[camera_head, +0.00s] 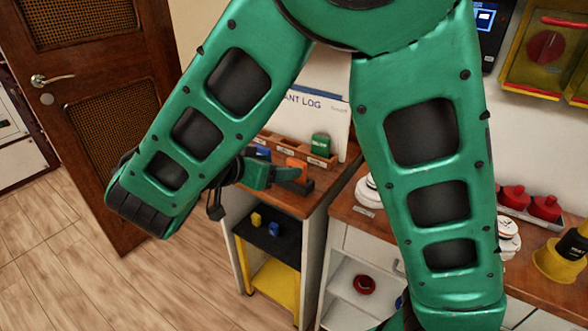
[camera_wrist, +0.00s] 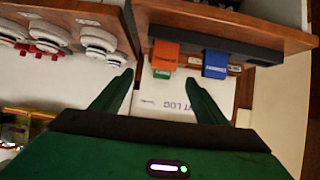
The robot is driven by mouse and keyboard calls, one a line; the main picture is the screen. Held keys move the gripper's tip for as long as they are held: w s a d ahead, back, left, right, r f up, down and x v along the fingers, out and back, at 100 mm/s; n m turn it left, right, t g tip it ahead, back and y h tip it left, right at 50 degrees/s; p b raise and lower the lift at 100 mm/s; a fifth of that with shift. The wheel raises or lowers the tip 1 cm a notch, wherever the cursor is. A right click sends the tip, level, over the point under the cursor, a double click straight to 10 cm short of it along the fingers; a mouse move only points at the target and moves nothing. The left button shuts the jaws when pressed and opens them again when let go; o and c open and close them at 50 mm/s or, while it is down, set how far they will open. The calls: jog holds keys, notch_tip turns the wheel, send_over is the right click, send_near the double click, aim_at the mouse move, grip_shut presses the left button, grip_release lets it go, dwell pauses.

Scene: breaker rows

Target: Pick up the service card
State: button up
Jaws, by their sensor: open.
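In the wrist view, an orange card (camera_wrist: 165,56) and a blue card (camera_wrist: 215,64) stand in a dark rack (camera_wrist: 250,48), with a green card (camera_wrist: 163,73) beyond the orange one. Their labels are too small to read, so I cannot tell which is the service card. In the head view, the green card (camera_head: 320,146), orange card (camera_head: 297,168) and blue card (camera_head: 262,152) show on the cabinet top. My gripper (camera_wrist: 158,81) is open and empty, its fingertips apart from the cards. It shows in the head view (camera_head: 285,178) beside the orange card.
A white log board (camera_head: 312,108) stands behind the cards. White round parts (camera_wrist: 98,40) sit on the neighbouring counter (camera_head: 350,213). The cabinet's lower shelf (camera_head: 272,243) holds small yellow and blue pieces. A wooden door (camera_head: 110,100) is at the left; the floor before it is clear.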

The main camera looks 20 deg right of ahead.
aim_at(295, 164)
jog(key=x, duration=0.6)
jog(key=w+x, duration=0.1)
jog(key=x, duration=0.3)
jog(key=shift+a, duration=0.25)
jog(key=shift+c, duration=0.7)
jog(key=c, duration=1)
